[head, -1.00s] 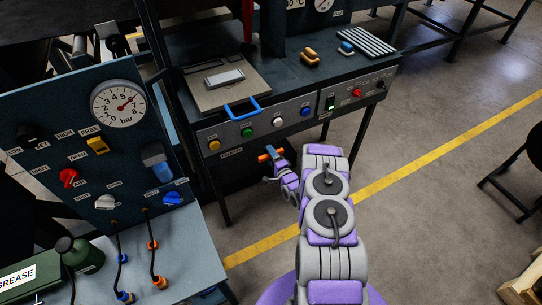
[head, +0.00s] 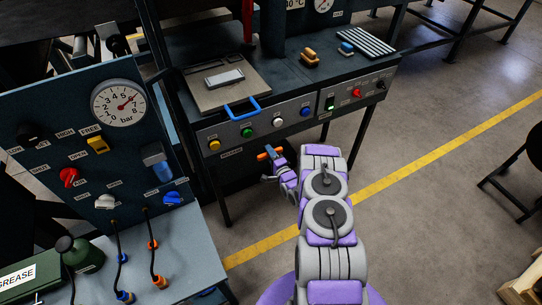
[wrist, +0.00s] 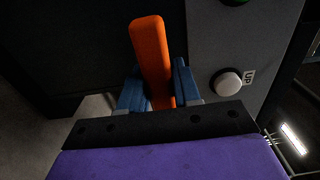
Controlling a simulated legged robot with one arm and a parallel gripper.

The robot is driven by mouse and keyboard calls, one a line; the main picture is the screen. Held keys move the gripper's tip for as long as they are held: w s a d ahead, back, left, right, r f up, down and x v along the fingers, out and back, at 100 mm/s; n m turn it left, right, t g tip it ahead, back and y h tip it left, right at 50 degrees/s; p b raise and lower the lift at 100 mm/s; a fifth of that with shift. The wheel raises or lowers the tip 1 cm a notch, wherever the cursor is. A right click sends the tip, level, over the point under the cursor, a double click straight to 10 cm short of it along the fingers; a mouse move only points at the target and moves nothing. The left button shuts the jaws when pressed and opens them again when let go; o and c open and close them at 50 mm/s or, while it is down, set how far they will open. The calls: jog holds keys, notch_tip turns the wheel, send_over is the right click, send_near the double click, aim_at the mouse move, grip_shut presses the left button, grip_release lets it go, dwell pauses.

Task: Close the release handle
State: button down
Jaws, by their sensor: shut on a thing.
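The orange release handle (head: 263,156) sticks out below the left part of the press's front panel, near a small label. In the wrist view the handle (wrist: 149,45) is a long orange bar standing nearly upright, leaning slightly. My gripper (head: 273,156) is at the handle. In the wrist view the two blue fingers of my gripper (wrist: 156,82) are shut on the lower part of the bar, one on each side. The handle's upper end extends beyond the fingers. Its base and pivot are hidden.
The front panel (head: 262,128) above carries several coloured buttons; a white button (wrist: 229,83) sits right of the handle. A blue U-shaped handle (head: 242,108) juts over the panel. A control console (head: 90,150) stands at left. Open floor (head: 420,190) lies to the right.

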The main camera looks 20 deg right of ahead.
jog(key=w, duration=0.3)
jog(key=shift+w+a+f+b, duration=0.1)
jog(key=shift+w+f+b, duration=0.05)
jog(key=shift+w+b, duration=0.2)
jog(key=c, duration=0.9)
grip_release()
jog(key=shift+s, duration=0.15)
jog(key=s+p, duration=0.1)
jog(key=s, duration=0.4)
jog(key=s+p, duration=0.1)
jog(key=s, duration=0.5)
jog(key=s+p, duration=0.2)
jog(key=s, duration=0.4)
jog(key=shift+d, duration=0.4)
